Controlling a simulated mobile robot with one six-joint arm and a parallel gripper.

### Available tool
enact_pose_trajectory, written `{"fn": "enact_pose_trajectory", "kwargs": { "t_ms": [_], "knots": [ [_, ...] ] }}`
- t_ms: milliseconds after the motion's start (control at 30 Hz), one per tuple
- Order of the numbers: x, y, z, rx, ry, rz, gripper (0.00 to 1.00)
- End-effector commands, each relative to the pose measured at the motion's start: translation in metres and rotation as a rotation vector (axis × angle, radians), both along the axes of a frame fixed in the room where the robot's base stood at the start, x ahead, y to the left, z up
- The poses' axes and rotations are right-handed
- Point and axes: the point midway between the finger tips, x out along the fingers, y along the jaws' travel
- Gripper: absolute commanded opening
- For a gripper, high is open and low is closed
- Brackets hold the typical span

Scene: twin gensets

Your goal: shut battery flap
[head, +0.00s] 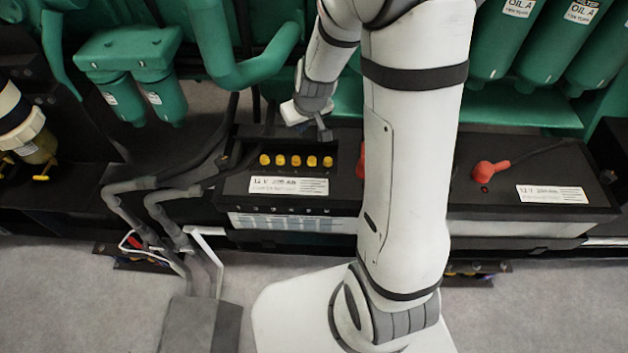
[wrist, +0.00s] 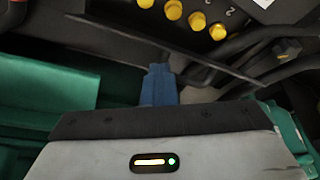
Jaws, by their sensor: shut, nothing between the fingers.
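The black battery box (head: 420,205) lies along the foot of the green engine. Its left part is uncovered, showing a row of yellow caps (head: 296,161); the caps also show at the top of the wrist view (wrist: 173,10). A dark panel (head: 262,131) stands up along the back edge of the caps and looks like the battery flap, open. In the wrist view its dark edge (wrist: 215,66) runs diagonally. My gripper (head: 325,134) is at the back right of the caps, near the panel. Its blue fingertips (wrist: 160,70) are shut and empty; contact with the panel cannot be told.
Red terminal covers (head: 492,170) sit on the box. Thick dark hoses (head: 150,195) run at its left. Green filters (head: 150,95) and pipes (head: 240,65) stand behind. My arm hides the middle of the box. Grey floor (head: 80,290) is clear in front at left.

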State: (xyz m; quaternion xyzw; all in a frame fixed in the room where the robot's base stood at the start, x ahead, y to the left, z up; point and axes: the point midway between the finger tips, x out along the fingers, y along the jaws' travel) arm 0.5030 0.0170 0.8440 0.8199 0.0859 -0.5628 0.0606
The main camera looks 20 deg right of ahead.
Motion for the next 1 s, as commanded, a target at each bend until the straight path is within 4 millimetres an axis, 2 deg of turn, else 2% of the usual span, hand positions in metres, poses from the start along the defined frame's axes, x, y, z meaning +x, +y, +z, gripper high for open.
{"fn": "enact_pose_trajectory", "kwargs": {
  "t_ms": [33,167,1000],
  "knots": [
    [-0.009,0.001,-0.012,0.003,0.027,-0.002,0.0],
    [-0.011,0.001,-0.011,0.002,0.026,-0.003,0.0],
    [-0.05,0.015,0.043,0.001,0.011,-0.002,0.0]
  ]
}}
